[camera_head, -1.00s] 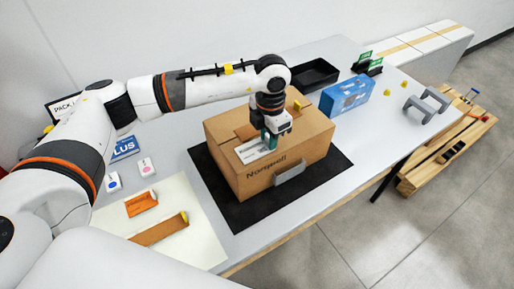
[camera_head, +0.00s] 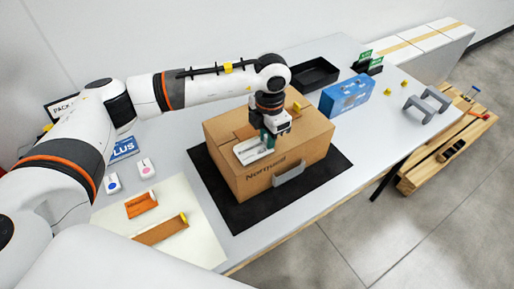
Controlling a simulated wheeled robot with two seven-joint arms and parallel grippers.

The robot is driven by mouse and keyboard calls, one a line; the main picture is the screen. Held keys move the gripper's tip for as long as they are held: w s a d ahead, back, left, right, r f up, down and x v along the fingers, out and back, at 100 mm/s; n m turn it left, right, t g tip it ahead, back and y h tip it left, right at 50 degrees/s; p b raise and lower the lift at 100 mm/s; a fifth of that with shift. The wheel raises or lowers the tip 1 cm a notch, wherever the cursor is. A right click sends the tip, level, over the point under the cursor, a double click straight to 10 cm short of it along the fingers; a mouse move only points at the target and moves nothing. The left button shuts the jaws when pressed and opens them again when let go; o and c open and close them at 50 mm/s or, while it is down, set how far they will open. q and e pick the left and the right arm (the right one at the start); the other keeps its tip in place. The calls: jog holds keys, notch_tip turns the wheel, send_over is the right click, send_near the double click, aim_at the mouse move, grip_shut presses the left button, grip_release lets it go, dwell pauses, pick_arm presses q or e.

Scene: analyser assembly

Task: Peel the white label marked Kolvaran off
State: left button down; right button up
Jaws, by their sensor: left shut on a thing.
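The cardboard box (camera_head: 228,170), marked Norqwell on its front, stands on a black mat (camera_head: 240,217). A white label (camera_head: 248,154) shows at the left part of the box top; its print is too small to read. My left gripper (camera_head: 268,140) points down over the box top, shut on the right end of the label. The fingers hide that end, and I cannot tell how much of the label is off the cardboard. My right gripper is not in view.
A grey handle-like part (camera_head: 289,174) is at the box front. Behind stand a black tray (camera_head: 314,74) and a blue box (camera_head: 345,95). Orange-brown pieces (camera_head: 160,230) lie on a pale sheet (camera_head: 200,250) at the left. The grey table's front right is clear.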

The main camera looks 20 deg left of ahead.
pick_arm(q)
jog(key=shift+r+p, duration=1.55)
jog(key=shift+r, duration=2.35)
notch_tip(320, 180, up, 6)
jog(key=shift+f+p, duration=0.1)
jog(key=shift+p, duration=1.15)
jog(key=shift+d, duration=0.1)
jog(key=s+d+b, duration=0.1)
jog(key=s+d, duration=0.1)
jog(key=s, duration=0.5)
jog(key=s+d+b, duration=0.1)
jog(key=s+d, duration=0.2)
jog(key=s, duration=0.5)
jog(key=shift+d, duration=0.15)
